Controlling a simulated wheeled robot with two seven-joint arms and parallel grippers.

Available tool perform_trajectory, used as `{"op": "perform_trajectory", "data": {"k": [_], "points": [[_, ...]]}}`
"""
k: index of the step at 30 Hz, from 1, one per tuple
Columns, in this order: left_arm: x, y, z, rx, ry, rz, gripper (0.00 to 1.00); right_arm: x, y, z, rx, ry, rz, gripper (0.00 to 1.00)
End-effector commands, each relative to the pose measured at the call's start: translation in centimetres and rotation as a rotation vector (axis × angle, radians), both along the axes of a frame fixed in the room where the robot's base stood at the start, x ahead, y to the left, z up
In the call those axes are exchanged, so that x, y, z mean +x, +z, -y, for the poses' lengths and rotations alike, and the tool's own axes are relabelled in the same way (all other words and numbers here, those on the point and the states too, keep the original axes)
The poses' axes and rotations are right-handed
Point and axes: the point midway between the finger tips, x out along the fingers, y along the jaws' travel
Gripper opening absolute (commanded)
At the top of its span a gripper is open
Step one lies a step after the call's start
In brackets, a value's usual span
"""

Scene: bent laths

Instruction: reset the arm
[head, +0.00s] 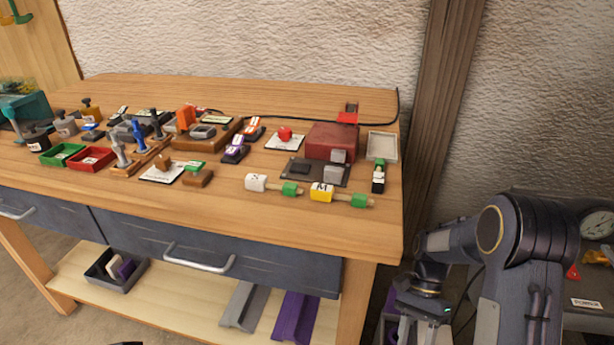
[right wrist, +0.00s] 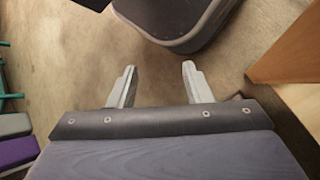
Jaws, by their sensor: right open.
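My right arm (head: 515,240) comes in at the lower right of the head view, bent, with its forearm beside the right end of the workbench. My right gripper (right wrist: 159,70) shows in the right wrist view with its two grey fingers spread apart and nothing between them. It points down over bare floor. In the head view its fingers are hard to make out near the bottom edge. My left gripper is in neither view.
The wooden workbench (head: 385,225) carries several small tools, trays and blocks, with a red box (head: 332,142) near its right end. A wooden edge (right wrist: 285,50) is right of the fingers in the wrist view.

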Motion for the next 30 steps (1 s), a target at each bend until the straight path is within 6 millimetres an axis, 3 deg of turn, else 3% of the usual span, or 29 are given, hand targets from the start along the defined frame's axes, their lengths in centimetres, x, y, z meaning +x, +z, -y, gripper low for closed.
{"op": "perform_trajectory", "data": {"k": [8,14,24,30], "points": [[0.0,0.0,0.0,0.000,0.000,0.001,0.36,-0.5,3.3,0.0,0.093,0.025,0.140,0.45],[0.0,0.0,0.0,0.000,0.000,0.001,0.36,-1.6,6.9,0.0,0.185,0.072,0.311,0.45],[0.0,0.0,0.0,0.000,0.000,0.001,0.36,-7.0,14.7,-0.9,0.320,0.305,0.844,0.45],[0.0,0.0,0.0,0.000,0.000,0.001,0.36,-10.2,16.6,-1.6,0.297,0.465,1.100,0.45]]}}
